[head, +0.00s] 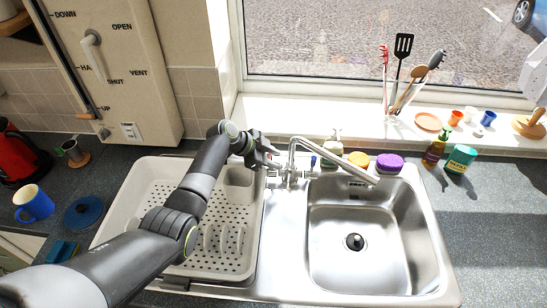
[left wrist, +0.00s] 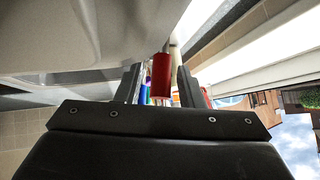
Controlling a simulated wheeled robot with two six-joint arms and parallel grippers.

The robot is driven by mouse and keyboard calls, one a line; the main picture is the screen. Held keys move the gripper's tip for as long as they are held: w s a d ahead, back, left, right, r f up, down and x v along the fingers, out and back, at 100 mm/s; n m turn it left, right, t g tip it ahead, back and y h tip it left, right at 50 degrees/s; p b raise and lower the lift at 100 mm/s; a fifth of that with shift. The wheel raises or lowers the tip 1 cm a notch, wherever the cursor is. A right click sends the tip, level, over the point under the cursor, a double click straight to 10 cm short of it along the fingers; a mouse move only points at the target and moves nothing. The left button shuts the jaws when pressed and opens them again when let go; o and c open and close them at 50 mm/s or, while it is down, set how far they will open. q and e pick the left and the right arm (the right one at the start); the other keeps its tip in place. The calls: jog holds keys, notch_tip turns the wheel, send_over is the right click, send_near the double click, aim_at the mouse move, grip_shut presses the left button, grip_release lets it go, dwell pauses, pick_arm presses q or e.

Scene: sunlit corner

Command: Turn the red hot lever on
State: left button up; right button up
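The faucet (head: 291,165) stands behind the steel sink, with its spout reaching right over the basin. A blue-tipped lever (head: 313,161) stands upright on its right side. My left gripper (head: 274,158) is at the faucet's left side and covers the red lever in the head view. In the left wrist view the red lever (left wrist: 161,76) shows as a red cylinder between the two fingers. The fingers are apart, with gaps on both sides of it, so the gripper looks open. Whether a finger touches the lever I cannot tell. My right gripper is in neither view.
A white dish rack (head: 240,262) lies under my left arm. A soap bottle (head: 332,147), a yellow sponge (head: 358,159) and a purple sponge (head: 390,163) stand behind the sink, close to the faucet. The sink basin (head: 340,275) is empty.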

pick_arm(q)
grip_shut()
jog(key=shift+s+f+m+t+b, duration=0.15)
jog(key=shift+s+m+t+b, duration=0.15)
jog(key=shift+s+t, duration=0.25)
jog(key=shift+o, duration=0.8)
grip_release()
jog(key=shift+a, duration=0.1)
